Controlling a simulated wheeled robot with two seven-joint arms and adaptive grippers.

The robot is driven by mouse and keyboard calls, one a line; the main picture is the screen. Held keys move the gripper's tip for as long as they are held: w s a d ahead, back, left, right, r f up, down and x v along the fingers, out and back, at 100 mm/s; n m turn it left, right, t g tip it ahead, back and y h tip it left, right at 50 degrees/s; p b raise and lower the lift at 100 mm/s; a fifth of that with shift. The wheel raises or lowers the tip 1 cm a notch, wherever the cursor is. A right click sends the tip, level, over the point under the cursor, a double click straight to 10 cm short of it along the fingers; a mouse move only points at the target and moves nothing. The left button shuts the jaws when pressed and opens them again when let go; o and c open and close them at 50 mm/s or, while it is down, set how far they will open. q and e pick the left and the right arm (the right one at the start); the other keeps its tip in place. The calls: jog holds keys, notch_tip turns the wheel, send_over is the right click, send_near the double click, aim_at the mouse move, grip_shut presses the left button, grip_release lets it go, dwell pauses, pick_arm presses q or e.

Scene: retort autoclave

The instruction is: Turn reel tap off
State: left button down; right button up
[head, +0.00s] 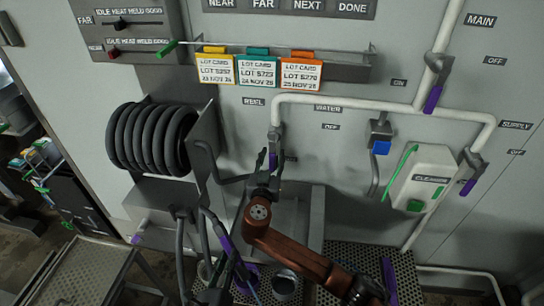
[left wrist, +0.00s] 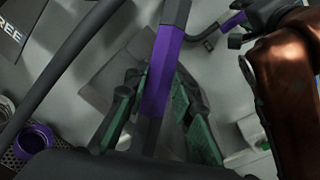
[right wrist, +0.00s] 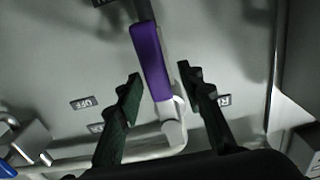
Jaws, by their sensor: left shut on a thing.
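The reel tap (head: 275,133) sits on the white pipe below the REEL label. Its purple lever (right wrist: 150,62) hangs down, toward the ON label. My right gripper (head: 268,158) is at the lever. In the right wrist view my right gripper (right wrist: 158,72) has its green fingers apart, one on each side of the purple lever, with gaps. My left gripper (head: 226,246) is low, left of the brown right arm. In the left wrist view my left gripper (left wrist: 158,100) is shut on a dark wand with a purple grip (left wrist: 163,60); the wand's ends are out of view.
The black hose reel (head: 152,138) and its bracket stand left of the tap. The main tap (head: 436,72), supply tap (head: 472,168) and a white box (head: 425,178) are to the right. Lot cards (head: 258,68) hang above. A purple ring (left wrist: 33,138) is low on the left.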

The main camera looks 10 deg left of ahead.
jog(key=shift+c, duration=0.2)
grip_shut()
dwell(0.6)
